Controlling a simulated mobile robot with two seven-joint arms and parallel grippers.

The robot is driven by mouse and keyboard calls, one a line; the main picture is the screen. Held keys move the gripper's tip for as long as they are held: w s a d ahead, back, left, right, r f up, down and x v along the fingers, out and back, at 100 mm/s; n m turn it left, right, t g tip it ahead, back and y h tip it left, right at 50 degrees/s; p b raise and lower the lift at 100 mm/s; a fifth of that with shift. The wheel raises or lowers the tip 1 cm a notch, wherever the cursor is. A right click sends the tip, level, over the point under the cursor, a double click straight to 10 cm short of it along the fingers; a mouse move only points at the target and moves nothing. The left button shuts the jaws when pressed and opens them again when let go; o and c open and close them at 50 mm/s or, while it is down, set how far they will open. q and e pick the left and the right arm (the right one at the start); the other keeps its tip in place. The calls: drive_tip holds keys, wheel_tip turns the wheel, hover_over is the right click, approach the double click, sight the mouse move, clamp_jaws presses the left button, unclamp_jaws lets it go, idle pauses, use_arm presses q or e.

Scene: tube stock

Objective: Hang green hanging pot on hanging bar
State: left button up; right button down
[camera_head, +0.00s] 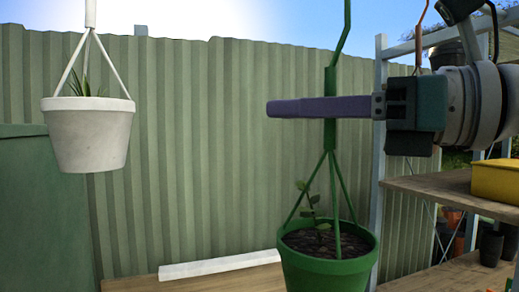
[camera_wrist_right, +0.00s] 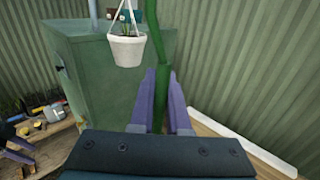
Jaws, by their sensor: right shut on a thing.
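The green hanging pot (camera_head: 328,268) holds dark soil and a small plant and hangs upright in the air, right of centre in the head view. Its green straps join a thick green stem (camera_head: 330,75) that bends and runs out of the top of the picture. My right gripper (camera_head: 330,107) comes in from the right, its purple fingers level and shut on this stem above the straps. The right wrist view shows the fingers (camera_wrist_right: 162,100) on both sides of the stem. I cannot make out the hanging bar or the top of the hanger.
A white hanging pot (camera_head: 88,135) hangs at the left, clear of the green one. A corrugated green wall (camera_head: 210,160) stands behind. Wooden shelves (camera_head: 450,190) with a yellow box (camera_head: 496,180) stand at the right. A white strip (camera_head: 220,264) lies on wood below.

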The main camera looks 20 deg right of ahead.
drive_tip(key=w+r+m+t+h+p, duration=0.15)
drive_tip(key=r+p, duration=0.25)
drive_tip(key=r, duration=0.4)
drive_tip(key=w+r+h+p, duration=0.1)
drive_tip(key=w+r+p, duration=0.2)
drive_tip(key=r, duration=0.6)
use_arm(q)
wheel_tip(320, 180, up, 8)
drive_tip(key=b, duration=0.1)
drive_tip(key=shift+d+r, duration=0.15)
drive_tip(key=shift+r, duration=0.05)
use_arm(e)
drive_tip(key=w+f, duration=0.2)
drive_tip(key=w, duration=0.6)
drive_tip(key=shift+w+a+f, duration=0.25)
drive_tip(key=shift+w+a, duration=0.1)
drive_tip(key=shift+m+t, duration=0.25)
drive_tip(key=c, duration=0.9)
unclamp_jaws()
drive_tip(key=shift+o, duration=0.4)
drive_tip(key=shift+f, duration=0.1)
